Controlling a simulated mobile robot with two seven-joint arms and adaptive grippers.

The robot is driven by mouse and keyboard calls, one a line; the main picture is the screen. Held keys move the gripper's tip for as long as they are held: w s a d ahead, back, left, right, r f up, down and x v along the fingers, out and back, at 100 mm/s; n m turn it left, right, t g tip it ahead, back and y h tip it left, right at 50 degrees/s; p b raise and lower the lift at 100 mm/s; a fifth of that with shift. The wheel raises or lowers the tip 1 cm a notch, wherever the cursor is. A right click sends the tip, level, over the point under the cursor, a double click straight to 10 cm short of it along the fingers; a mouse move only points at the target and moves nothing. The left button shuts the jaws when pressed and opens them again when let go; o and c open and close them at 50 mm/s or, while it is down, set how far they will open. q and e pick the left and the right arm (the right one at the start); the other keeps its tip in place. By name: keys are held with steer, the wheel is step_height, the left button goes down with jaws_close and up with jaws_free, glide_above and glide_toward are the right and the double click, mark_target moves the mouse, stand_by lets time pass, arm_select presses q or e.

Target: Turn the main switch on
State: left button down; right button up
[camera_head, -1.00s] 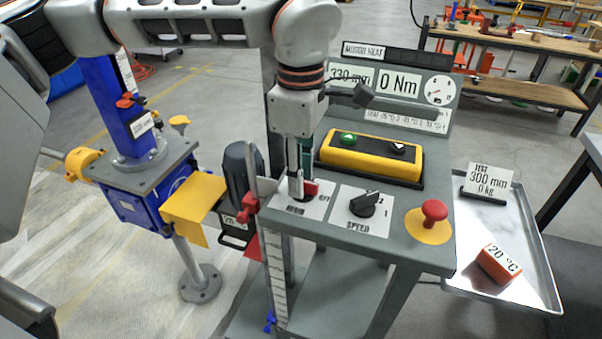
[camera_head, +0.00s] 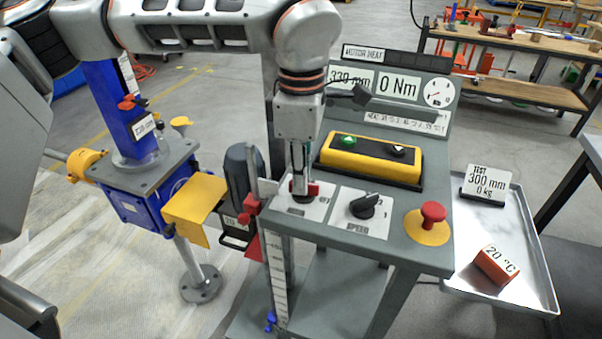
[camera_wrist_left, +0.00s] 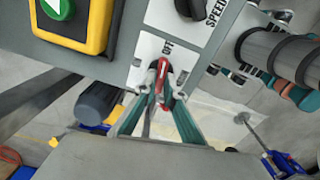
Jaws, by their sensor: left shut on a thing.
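The main switch is a red handle (camera_head: 314,189) on a white plate (camera_head: 322,207) at the left front of the grey control panel. My left gripper (camera_head: 301,193) points down at it and partly hides it. In the left wrist view the red handle (camera_wrist_left: 161,78) sits between the fingertips of my left gripper (camera_wrist_left: 161,70), which are shut on it. The handle's end lies near the OFF label (camera_wrist_left: 167,47). I cannot tell its exact setting. My right gripper is not in view.
Right of the switch are the black speed knob (camera_head: 363,205) and the red emergency button (camera_head: 433,212). The yellow button box (camera_head: 370,160) stands behind. The display (camera_head: 400,85) reads 0 Nm. The blue screw jack (camera_head: 140,195) stands left. A metal tray (camera_head: 520,290) is at right.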

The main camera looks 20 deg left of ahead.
arm_select(q)
steer(key=n+p, duration=0.1)
steer(key=n, duration=0.2)
steer(key=shift+r+n, duration=0.1)
steer(key=shift+n, duration=0.2)
steer(key=n, duration=0.4)
steer(key=shift+s+d+n, duration=0.1)
steer(key=shift+s+n, duration=0.05)
steer(key=shift+n, duration=0.15)
steer(key=n, duration=0.3)
steer(key=shift+n, duration=0.3)
steer(key=shift+d+n, duration=0.1)
steer(key=shift+n, duration=2.2)
steer(key=c, duration=2.1)
jaws_free()
steer(key=shift+c, duration=0.2)
